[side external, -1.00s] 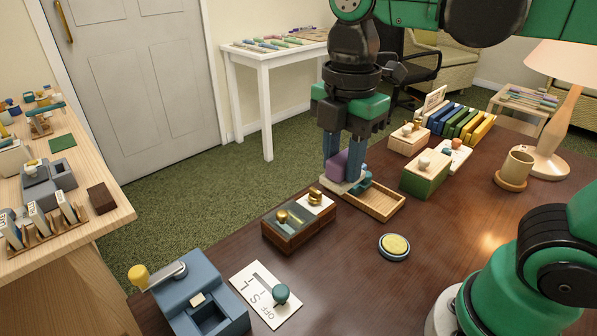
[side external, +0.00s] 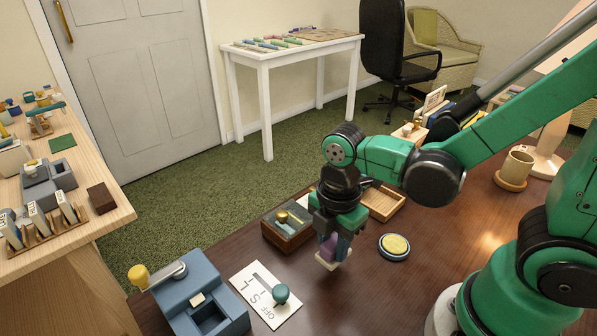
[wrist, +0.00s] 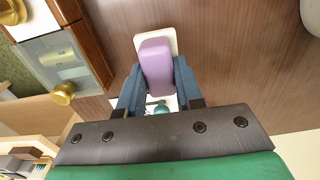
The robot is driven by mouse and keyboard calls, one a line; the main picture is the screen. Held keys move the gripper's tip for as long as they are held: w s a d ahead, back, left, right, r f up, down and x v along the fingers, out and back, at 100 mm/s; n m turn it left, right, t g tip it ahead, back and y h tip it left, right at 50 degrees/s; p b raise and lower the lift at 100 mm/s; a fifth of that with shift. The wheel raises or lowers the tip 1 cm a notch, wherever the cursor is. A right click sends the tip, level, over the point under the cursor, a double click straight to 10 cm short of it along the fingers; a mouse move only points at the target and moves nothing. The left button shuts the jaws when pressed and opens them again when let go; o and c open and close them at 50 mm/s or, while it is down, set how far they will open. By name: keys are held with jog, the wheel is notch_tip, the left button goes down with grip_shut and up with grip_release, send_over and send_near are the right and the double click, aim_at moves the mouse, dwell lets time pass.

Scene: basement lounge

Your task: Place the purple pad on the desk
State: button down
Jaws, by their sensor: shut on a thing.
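The purple pad (side external: 327,248) is a rounded purple block on a white base. My gripper (side external: 335,246) is shut on it, with a blue finger on each side, over the dark brown desk (side external: 390,295). In the wrist view the pad (wrist: 156,66) sits between the fingertips (wrist: 156,85), with its white base showing past the far end. I cannot tell whether the base touches the desk or is a little above it.
A wooden box with brass knobs (side external: 283,237) stands just left of my gripper. A round blue-rimmed yellow disc (side external: 394,245) is to the right. A card with a teal knob (side external: 264,297) and a blue device (side external: 197,301) are at front left. A shallow wooden tray (side external: 386,212) lies behind.

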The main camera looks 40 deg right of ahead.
aim_at(332, 257)
jog(key=shift+f, duration=1.7)
jog(key=shift+f, duration=0.1)
jog(key=c, duration=0.6)
grip_release()
notch_tip(332, 257, up, 12)
jog(key=shift+r, duration=0.1)
jog(key=m, duration=0.1)
jog(key=m+t, duration=0.1)
jog(key=d+m, duration=0.1)
jog(key=m, duration=0.1)
jog(key=shift+w+t, duration=0.3)
jog(key=w+d+m+t, duration=0.1)
jog(key=m+t, duration=0.1)
jog(key=m, duration=0.2)
jog(key=d+m+t, duration=0.1)
jog(key=m, duration=0.4)
jog(key=w+d+m+t, duration=0.1)
jog(key=d+m+t, duration=0.1)
jog(key=m, duration=0.3)
jog(key=shift+w+r+t, duration=0.2)
jog(key=shift+w+t, duration=0.1)
